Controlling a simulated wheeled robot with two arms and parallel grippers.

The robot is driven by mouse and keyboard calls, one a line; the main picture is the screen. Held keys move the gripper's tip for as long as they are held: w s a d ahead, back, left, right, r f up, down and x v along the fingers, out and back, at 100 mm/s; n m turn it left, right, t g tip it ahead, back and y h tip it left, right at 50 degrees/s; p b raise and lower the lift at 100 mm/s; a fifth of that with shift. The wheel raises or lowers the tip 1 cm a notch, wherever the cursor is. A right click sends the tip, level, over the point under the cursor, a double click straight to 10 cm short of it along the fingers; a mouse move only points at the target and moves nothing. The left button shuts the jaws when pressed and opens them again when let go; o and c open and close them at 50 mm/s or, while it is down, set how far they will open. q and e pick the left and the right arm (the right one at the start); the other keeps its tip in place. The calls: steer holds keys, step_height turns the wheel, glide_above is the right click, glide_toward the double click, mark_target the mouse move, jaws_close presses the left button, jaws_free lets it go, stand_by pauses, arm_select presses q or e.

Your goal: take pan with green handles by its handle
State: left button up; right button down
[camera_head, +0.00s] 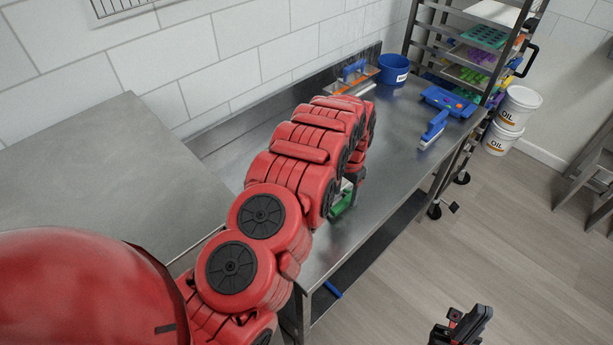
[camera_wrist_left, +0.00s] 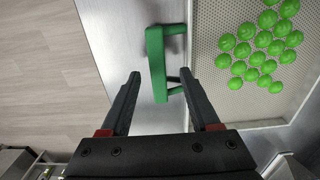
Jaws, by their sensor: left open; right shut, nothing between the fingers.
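The pan (camera_wrist_left: 232,107) shows in the left wrist view as a perforated metal tray holding several green gummies. Its green handle (camera_wrist_left: 157,62) stands out from its left edge, and it also shows in the head view (camera_head: 342,206) below my arm. My left gripper (camera_wrist_left: 160,73) is open, with the lower part of the handle seen between its fingers. Whether the fingers touch it I cannot tell. In the head view my red left arm hides most of the pan. My right gripper (camera_head: 466,322) is shut and empty, over the floor at the lower right.
The steel table (camera_head: 400,150) bears a blue bucket (camera_head: 393,70), a blue-handled tool (camera_head: 433,130) and a blue tray (camera_head: 448,101). A rack (camera_head: 409,40) with coloured moulds stands at its far end. White oil buckets (camera_head: 517,107) stand beside it.

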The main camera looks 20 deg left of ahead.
mark_target(345, 200)
arm_select(q)
step_height(345, 200, down, 3)
steer(key=shift+s+d+r+p, duration=0.1)
steer(key=shift+r+p, duration=0.05)
steer(key=shift+p, duration=0.6)
steer(key=shift+f, duration=0.4)
steer(key=shift+c, duration=0.3)
jaws_close()
